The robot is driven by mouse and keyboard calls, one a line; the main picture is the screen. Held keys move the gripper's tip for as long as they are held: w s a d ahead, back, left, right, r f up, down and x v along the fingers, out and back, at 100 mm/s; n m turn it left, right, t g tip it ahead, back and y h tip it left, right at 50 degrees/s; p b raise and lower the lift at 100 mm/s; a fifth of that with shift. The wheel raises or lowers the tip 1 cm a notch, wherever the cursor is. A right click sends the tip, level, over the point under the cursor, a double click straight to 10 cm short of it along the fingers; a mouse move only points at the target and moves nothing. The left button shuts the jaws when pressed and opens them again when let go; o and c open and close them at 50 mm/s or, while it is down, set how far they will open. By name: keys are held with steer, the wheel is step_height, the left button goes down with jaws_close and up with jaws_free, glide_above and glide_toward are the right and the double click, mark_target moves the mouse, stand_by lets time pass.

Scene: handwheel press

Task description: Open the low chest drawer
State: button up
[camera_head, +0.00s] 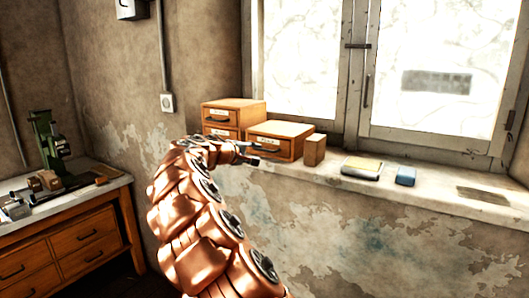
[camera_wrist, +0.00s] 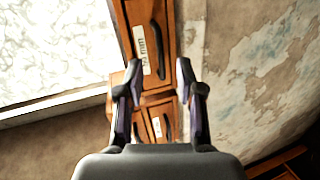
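The low chest (camera_head: 281,134) is an orange-brown wooden box with one labelled drawer, standing on the windowsill. Its drawer looks shut. The drawer front (camera_wrist: 169,70) shows in the wrist view, with a white label and a dark bar handle (camera_wrist: 158,48). My gripper (camera_head: 257,155) is in front of the low chest, near its left part, and hides some of the front. In the wrist view my gripper (camera_wrist: 158,78) is open, with dark fingertips apart on either side of the handle's lower end. Nothing is between them that I can see gripped; contact cannot be told.
A taller two-drawer chest (camera_head: 233,109) stands left of the low chest. A wooden block (camera_head: 314,150) is close on its right. A yellow-grey item (camera_head: 362,167) and a blue box (camera_head: 406,176) lie farther right on the sill (camera_head: 440,186). A workbench (camera_head: 75,219) stands left.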

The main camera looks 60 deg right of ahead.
mark_target(264, 150)
steer(key=shift+n+t+h, duration=0.4)
steer(key=shift+n, duration=0.2)
steer(key=w+d, duration=0.1)
steer(key=d, duration=0.1)
steer(key=d+f, duration=0.1)
steer(key=d, duration=0.1)
steer(key=w+d+f, duration=0.1)
steer(key=d, duration=0.1)
steer(key=shift+w+d+p, duration=0.2)
steer(key=shift+w+p, duration=0.15)
steer(key=shift+p, duration=0.05)
steer(key=shift+p+x, duration=0.6)
steer(key=shift+x, duration=1.3)
steer(key=shift+w+d+f, duration=0.1)
steer(key=shift+d, duration=0.55)
jaws_close()
